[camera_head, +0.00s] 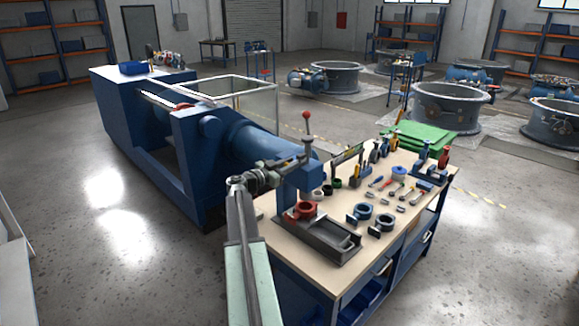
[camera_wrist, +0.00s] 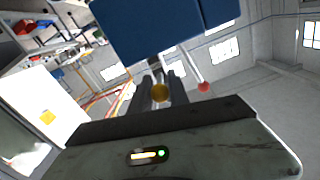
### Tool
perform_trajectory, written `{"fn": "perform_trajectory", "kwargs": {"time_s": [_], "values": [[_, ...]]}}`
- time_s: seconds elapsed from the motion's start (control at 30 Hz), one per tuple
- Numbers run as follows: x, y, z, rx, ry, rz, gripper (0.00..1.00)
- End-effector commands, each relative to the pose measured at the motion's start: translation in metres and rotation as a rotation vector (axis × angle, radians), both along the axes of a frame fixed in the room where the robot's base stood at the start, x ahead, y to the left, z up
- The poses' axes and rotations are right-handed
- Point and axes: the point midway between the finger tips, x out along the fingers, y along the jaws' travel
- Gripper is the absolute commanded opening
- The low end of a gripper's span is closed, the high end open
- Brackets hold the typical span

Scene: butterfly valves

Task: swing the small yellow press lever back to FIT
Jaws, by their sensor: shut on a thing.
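In the head view my gripper (camera_head: 301,158) reaches the upper part of the blue bench press (camera_head: 301,182) from the left. I cannot make out the yellow lever there. No FIT mark is readable in either view.
A red-knobbed lever (camera_head: 306,115) rises from the press and shows right of my gripper in the wrist view (camera_wrist: 204,87). A red ring (camera_head: 303,209) sits under the press. The workbench (camera_head: 290,250) holds several tools and rings. A large blue machine (camera_head: 170,150) stands left.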

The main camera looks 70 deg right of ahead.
Motion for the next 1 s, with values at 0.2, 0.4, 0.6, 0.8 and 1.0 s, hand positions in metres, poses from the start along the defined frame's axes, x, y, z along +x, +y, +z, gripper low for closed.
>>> {"fn": "perform_trajectory", "kwargs": {"time_s": [0.2, 0.4, 0.6, 0.8, 1.0], "values": [[-0.001, -0.003, 0.002, -0.003, 0.004, 0.001, 0.39], [-0.002, -0.003, 0.002, -0.003, 0.005, -0.002, 0.39], [0.007, 0.023, 0.002, -0.003, 0.004, 0.001, 0.39], [0.023, 0.057, 0.002, -0.004, 0.005, 0.001, 0.39], [0.028, 0.07, 0.002, -0.003, 0.005, -0.001, 0.39]]}}
